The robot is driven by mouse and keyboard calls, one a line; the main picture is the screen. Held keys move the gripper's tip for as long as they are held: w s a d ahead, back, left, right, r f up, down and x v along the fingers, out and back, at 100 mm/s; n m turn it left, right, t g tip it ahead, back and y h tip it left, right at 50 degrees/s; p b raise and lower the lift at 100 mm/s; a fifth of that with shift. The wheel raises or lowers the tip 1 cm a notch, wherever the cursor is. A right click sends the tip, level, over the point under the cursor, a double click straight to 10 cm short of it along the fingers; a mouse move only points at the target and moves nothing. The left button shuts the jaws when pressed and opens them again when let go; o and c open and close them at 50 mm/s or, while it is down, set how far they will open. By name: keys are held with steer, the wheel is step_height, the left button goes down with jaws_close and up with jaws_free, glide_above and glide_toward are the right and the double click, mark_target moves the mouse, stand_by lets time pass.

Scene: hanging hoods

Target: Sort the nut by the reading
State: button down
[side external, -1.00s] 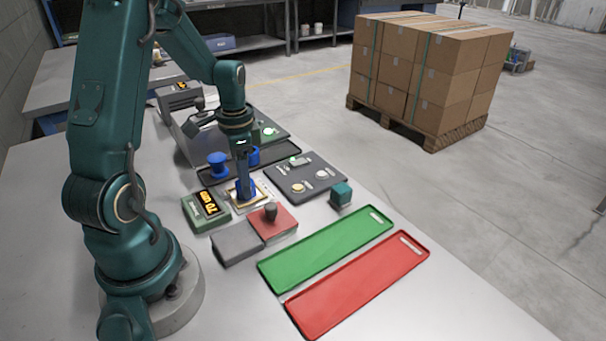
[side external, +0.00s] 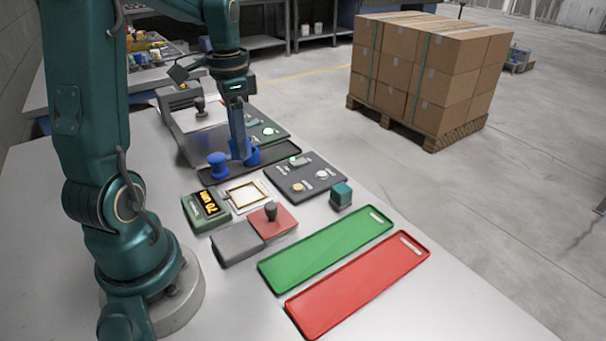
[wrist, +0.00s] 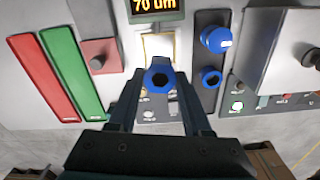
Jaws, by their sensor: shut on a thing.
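My gripper (side external: 240,152) is shut on a blue nut (wrist: 159,69), which shows in the wrist view as a ring with a dark six-sided hole between the fingertips. In the side view the nut overlaps another blue piece behind it. The display (side external: 207,204) shows orange digits; in the wrist view (wrist: 155,5) it reads 70 um. Beside it, the white pad with a yellowish frame (side external: 246,194) is bare. The green tray (side external: 325,250) and the red tray (side external: 358,285) lie side by side, both empty.
A dark tray (wrist: 207,100) holds a blue knobbed piece (wrist: 216,39) and a blue ring (wrist: 210,77). A red block with a dark knob (side external: 272,220), a grey block (side external: 237,243), a dark button panel (side external: 305,178) and a teal cube (side external: 341,195) stand nearby.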

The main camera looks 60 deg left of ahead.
steer(key=s+d+f+m, duration=0.2)
steer(key=d+m, duration=0.2)
steer(key=d, duration=1.7)
steer(key=shift+a+f, duration=0.2)
steer(key=shift+f, duration=3.25)
steer(key=shift+f, duration=0.5)
steer(key=shift+c, duration=1.3)
jaws_free()
